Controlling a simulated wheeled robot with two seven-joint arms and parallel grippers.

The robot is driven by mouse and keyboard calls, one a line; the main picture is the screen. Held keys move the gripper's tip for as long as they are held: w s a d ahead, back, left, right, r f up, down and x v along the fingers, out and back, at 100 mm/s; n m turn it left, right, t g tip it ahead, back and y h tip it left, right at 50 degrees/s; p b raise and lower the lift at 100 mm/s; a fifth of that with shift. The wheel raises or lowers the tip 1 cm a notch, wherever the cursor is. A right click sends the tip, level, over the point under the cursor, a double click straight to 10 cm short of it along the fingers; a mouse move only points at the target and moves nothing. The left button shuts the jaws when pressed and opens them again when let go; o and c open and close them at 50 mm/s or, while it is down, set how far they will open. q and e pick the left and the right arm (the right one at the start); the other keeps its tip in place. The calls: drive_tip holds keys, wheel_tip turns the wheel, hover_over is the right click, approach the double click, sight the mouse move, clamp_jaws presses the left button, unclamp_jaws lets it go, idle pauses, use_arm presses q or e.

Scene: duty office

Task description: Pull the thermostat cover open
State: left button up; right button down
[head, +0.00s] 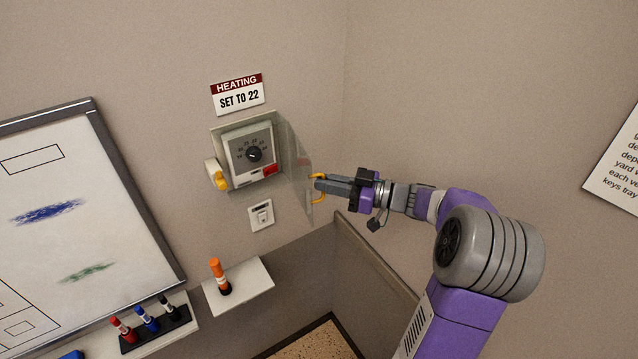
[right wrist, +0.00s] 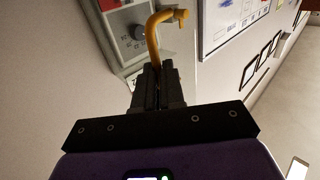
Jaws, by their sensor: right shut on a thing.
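The thermostat (head: 250,150) is on the wall, a pale box with a dark round dial and a red patch at its lower right. Its clear cover (head: 298,165) stands swung out from the wall on the right side of the box, so the dial is uncovered. My right gripper (head: 318,186) is shut on the cover's yellow handle (head: 319,200). In the right wrist view the handle (right wrist: 153,38) rises from between the fingers (right wrist: 157,82). My left gripper is not in view.
A yellow knob (head: 221,181) on a pale mount is at the box's lower left. A switch (head: 261,215) is below. A whiteboard (head: 75,200) is at left. A wall corner is behind the cover.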

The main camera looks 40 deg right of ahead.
drive_tip(key=shift+w+r, duration=0.15)
drive_tip(key=shift+w, duration=0.05)
drive_tip(key=c, duration=1.5)
unclamp_jaws()
drive_tip(key=shift+c, duration=0.2)
drive_tip(key=o, duration=0.3)
drive_tip(key=shift+w+f, duration=0.25)
drive_tip(key=shift+w, duration=0.35)
drive_tip(key=shift+s+r, duration=0.15)
drive_tip(key=shift+s, duration=0.2)
